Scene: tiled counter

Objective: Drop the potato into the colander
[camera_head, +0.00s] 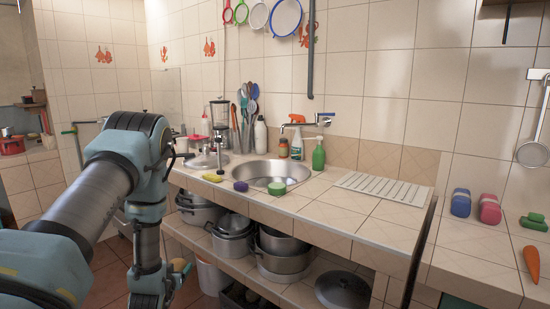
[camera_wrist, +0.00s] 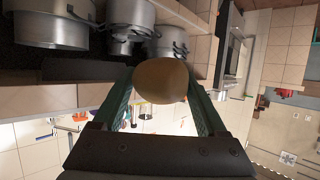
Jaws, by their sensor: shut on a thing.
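My gripper (camera_wrist: 161,103) is shut on a brown, rounded potato (camera_wrist: 161,80), held between its two green fingers in the wrist view. In the head view the potato (camera_head: 178,265) is a small tan shape low beside my arm, in front of the lower shelf and below counter height. I cannot make out a colander for certain. Round strainers hang on the wall at the top, the largest with a blue rim (camera_head: 286,17).
A tiled counter holds a round sink (camera_head: 272,170), a yellow sponge (camera_head: 212,178), a green sponge (camera_head: 276,188) and a white drain rack (camera_head: 385,187). Metal pots (camera_head: 232,238) fill the shelf below. A white bin (camera_head: 211,277) stands near my gripper. A carrot (camera_head: 533,264) lies at right.

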